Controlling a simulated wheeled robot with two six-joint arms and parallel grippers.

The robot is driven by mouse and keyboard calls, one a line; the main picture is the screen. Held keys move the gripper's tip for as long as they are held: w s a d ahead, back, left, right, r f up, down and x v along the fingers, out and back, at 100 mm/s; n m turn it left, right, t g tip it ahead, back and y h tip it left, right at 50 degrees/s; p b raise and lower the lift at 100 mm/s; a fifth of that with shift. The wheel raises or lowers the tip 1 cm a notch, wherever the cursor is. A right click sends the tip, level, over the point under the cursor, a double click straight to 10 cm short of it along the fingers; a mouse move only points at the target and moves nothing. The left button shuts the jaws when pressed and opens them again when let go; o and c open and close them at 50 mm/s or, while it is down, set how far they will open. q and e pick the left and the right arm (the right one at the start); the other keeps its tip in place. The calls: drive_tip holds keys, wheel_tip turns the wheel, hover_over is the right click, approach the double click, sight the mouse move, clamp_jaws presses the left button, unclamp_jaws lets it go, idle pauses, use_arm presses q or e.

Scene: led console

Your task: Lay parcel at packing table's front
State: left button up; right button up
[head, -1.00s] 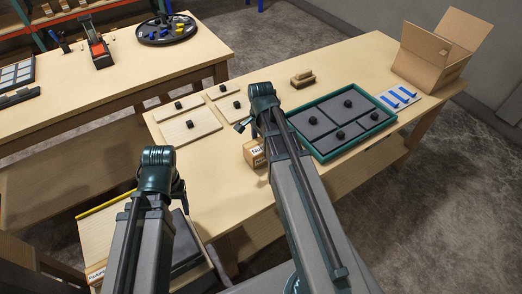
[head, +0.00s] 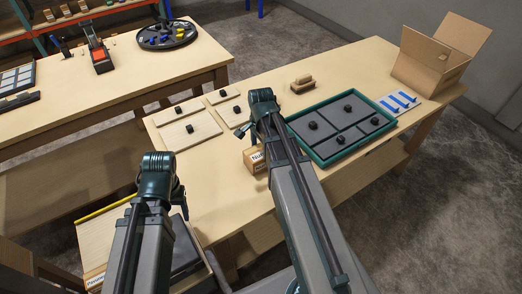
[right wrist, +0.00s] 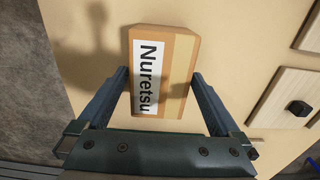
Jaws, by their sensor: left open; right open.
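The parcel, a small brown cardboard box with a white "Nuretsu" label (right wrist: 162,72), is on the light wood table. In the head view the parcel (head: 254,160) shows only partly at the table's near edge, behind my right arm. My right gripper (right wrist: 160,82) is open, with one finger on each side of the parcel; I cannot tell whether they touch it. The packing table (head: 335,72) seems to be this one, with an open carton at its far right. My left gripper (head: 178,192) is low at the left, away from the parcel, its fingers mostly hidden.
A green-rimmed tray (head: 340,125) with dark knobbed panels lies right of my right arm. Wooden knobbed panels (head: 190,130) lie to its left. A brown block (head: 302,84), blue-striped plate (head: 400,102) and open carton (head: 432,66) are farther back. Another table (head: 130,82) stands behind left.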

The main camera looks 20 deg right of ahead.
sight(261, 151)
wheel_tip(261, 151, up, 12)
drive_tip(key=p, duration=1.2)
drive_tip(key=s+a+n, duration=0.6)
drive_tip(key=a+n, duration=0.4)
drive_tip(key=s+a+n+h, duration=0.1)
drive_tip(key=s+a+n, duration=0.5)
drive_tip(key=a+n, duration=0.4)
drive_tip(key=shift+a+b, duration=0.25)
drive_tip(key=shift+b, duration=0.05)
